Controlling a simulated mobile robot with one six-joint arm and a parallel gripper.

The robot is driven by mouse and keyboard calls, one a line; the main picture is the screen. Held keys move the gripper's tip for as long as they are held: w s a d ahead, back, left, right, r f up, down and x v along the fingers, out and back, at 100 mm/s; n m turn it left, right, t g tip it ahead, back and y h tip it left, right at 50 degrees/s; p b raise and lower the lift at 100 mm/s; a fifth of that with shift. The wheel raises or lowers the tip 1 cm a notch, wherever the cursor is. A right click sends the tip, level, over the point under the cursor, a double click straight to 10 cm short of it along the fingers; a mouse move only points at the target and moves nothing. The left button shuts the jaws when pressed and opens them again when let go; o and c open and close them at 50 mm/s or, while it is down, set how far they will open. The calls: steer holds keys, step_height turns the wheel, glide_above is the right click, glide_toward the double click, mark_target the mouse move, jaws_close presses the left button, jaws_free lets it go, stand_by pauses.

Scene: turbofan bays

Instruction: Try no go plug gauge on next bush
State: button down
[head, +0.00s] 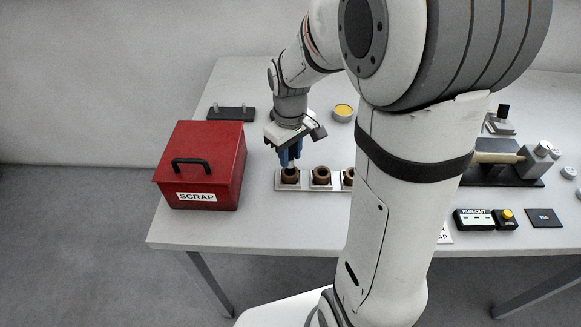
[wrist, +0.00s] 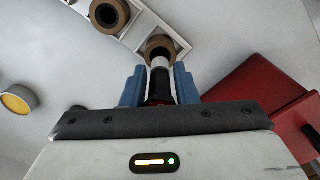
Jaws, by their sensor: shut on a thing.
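My gripper (head: 290,162) points down above the leftmost bush (head: 290,178) of a row. Its blue fingers (wrist: 160,85) are shut on a plug gauge with a dark handle (wrist: 160,90) and a pale silver end (wrist: 160,63). In the wrist view the silver end overlaps the opening of the brown bush (wrist: 163,44); I cannot tell whether it is inside or just over it. A second bush (head: 321,175) and a third bush (head: 348,175) stand to the right in the pale holder (head: 306,187). My arm partly hides the third bush and what lies beyond it.
A red scrap box (head: 225,160) with a black handle stands close left of the bushes. A dark rack (head: 231,114) with pegs and a yellow-topped tin (head: 343,113) are behind. A run-out unit (head: 473,220) and a dark tag pad (head: 544,218) are at the right.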

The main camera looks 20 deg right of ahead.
steer(key=shift+r+p, duration=1.2)
steer(key=shift+r, duration=0.55)
